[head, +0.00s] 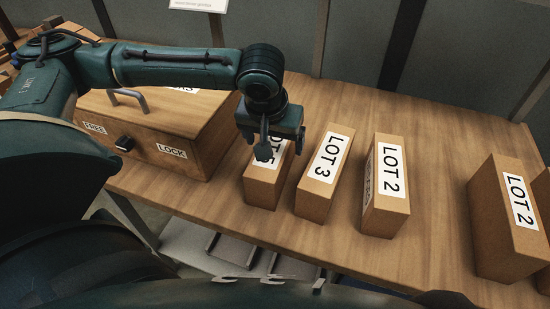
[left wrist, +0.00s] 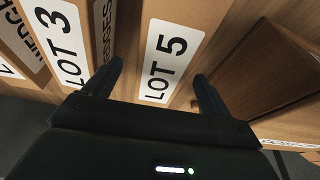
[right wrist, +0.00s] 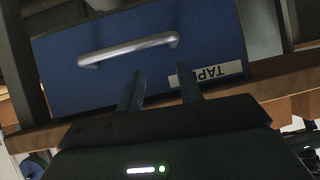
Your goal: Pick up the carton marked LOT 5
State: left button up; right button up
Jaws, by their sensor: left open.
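The LOT 5 carton (head: 262,192) is an upright tan box on the table, at the left end of a row. My left gripper (head: 267,150) is over its top and hides part of its label. In the left wrist view, the white LOT 5 label (left wrist: 166,60) shows between the two spread fingers of my left gripper (left wrist: 158,76), which is open and not closed on it. Whether a finger touches the carton I cannot tell. My right gripper (right wrist: 161,75) has its fingers apart with nothing held, in front of a blue drawer.
The LOT 3 carton (head: 317,195) stands close to the right of LOT 5, then a LOT 2 carton (head: 384,212). Another LOT 2 carton (head: 495,215) stands far right. A wooden box (head: 205,135) marked LOCK is close on the left. The blue drawer (right wrist: 110,80) has a handle.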

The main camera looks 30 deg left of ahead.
pick_arm(q)
jog(key=x, duration=0.6)
jog(key=shift+s+a+f, duration=0.1)
jog(key=shift+s+f, duration=0.15)
jog(key=shift+f, duration=0.05)
jog(key=c, duration=1.7)
jog(key=shift+r, duration=0.15)
